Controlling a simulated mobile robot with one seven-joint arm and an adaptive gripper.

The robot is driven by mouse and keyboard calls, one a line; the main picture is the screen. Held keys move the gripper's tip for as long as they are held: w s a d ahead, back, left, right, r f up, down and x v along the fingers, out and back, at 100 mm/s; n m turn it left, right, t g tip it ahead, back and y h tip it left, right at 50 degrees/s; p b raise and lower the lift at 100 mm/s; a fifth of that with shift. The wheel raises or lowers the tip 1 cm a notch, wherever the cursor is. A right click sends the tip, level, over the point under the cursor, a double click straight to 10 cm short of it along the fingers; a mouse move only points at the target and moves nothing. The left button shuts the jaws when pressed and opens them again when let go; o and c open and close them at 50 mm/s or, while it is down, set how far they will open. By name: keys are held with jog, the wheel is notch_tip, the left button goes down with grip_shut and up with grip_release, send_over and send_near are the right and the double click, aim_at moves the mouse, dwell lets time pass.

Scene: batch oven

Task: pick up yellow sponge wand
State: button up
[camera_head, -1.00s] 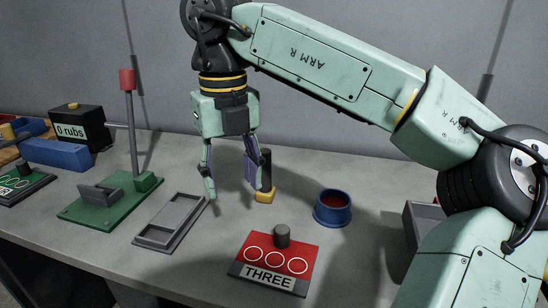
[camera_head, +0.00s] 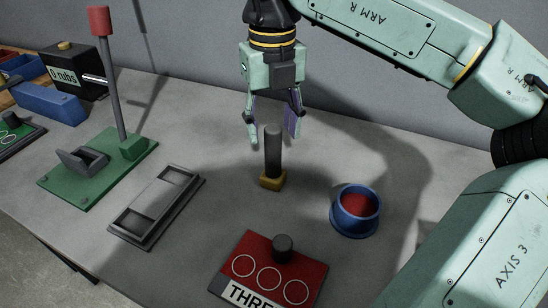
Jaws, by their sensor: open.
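The sponge wand (camera_head: 273,154) stands upright on the grey table, with a dark grey handle and a yellow sponge block at its foot. I cannot tell the exact distance.
A blue bowl with red contents (camera_head: 356,211) stands right of the wand. A grey two-part tray (camera_head: 157,207) lies to the left. A red board with a knob (camera_head: 269,270) is in front. A green stand with a red-topped lever (camera_head: 97,168) stands farther left.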

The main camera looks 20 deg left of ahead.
aim_at(273, 151)
jog(key=f, duration=0.1)
jog(key=f+p, duration=0.1)
jog(key=f, duration=0.1)
jog(key=f+p, duration=0.1)
jog(key=shift+s+d+f, duration=0.15)
jog(key=shift+s+f, duration=0.15)
jog(key=shift+f, duration=0.6)
grip_shut()
